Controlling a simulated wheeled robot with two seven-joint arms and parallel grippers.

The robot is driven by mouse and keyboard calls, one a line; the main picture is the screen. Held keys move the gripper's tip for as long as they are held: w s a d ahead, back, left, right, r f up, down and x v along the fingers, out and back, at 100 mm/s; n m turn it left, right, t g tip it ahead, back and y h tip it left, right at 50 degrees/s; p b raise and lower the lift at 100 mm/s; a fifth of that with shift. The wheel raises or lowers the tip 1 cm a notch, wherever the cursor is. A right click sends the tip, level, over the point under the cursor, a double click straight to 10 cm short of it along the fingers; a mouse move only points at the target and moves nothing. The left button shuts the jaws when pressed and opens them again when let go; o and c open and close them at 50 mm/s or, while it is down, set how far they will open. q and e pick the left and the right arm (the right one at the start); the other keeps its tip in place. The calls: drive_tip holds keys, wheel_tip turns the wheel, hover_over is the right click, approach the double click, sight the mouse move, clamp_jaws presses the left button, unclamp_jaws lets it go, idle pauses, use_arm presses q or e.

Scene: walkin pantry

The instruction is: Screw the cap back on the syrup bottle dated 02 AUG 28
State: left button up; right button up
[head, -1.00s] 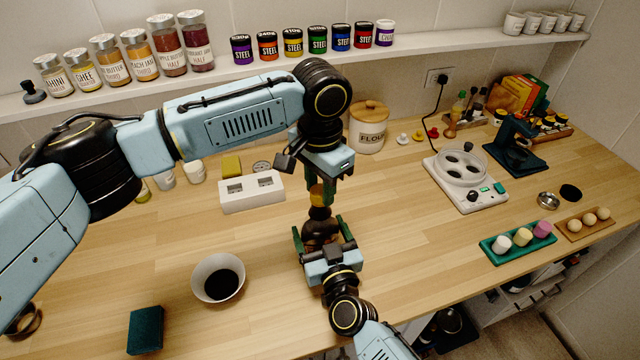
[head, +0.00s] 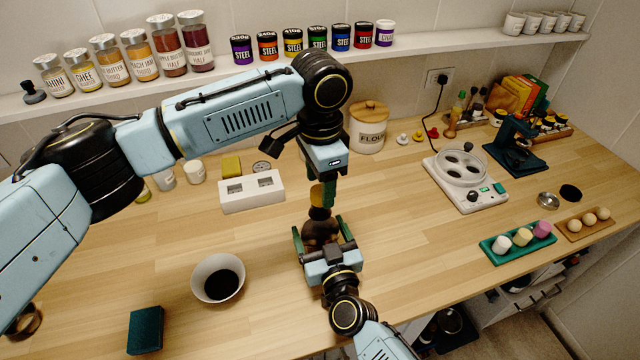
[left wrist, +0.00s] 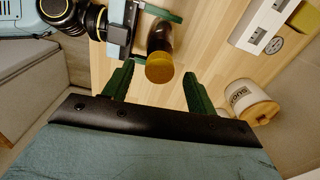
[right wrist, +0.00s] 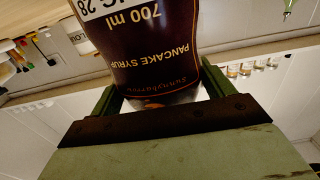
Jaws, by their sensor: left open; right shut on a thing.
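The dark syrup bottle (head: 319,213) stands upright on the counter. My right gripper (head: 323,238) is shut around its body. In the right wrist view the bottle (right wrist: 152,70) shows an upside-down label with "PANCAKE SYRUP", "700 ml" and a cut-off date ending in "UG 28". My left gripper (head: 324,192) points down over the cap. In the left wrist view, its green fingers (left wrist: 157,85) are spread, with the cap (left wrist: 159,68) between and slightly beyond them, touching neither.
A white bowl of dark liquid (head: 218,278) and a dark green block (head: 146,330) are to the left. A white two-slot block (head: 252,192) and a flour canister (head: 368,128) stand behind. A white appliance (head: 465,180) is to the right. The counter between is clear.

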drive_tip(key=shift+f, duration=0.1)
use_arm(q)
wheel_tip(320, 180, up, 11)
drive_tip(key=shift+f, duration=0.15)
use_arm(e)
drive_tip(key=o, duration=1.8)
drive_tip(key=v, duration=1.3)
drive_tip(key=shift+s+d, duration=0.1)
drive_tip(key=shift+s, duration=0.1)
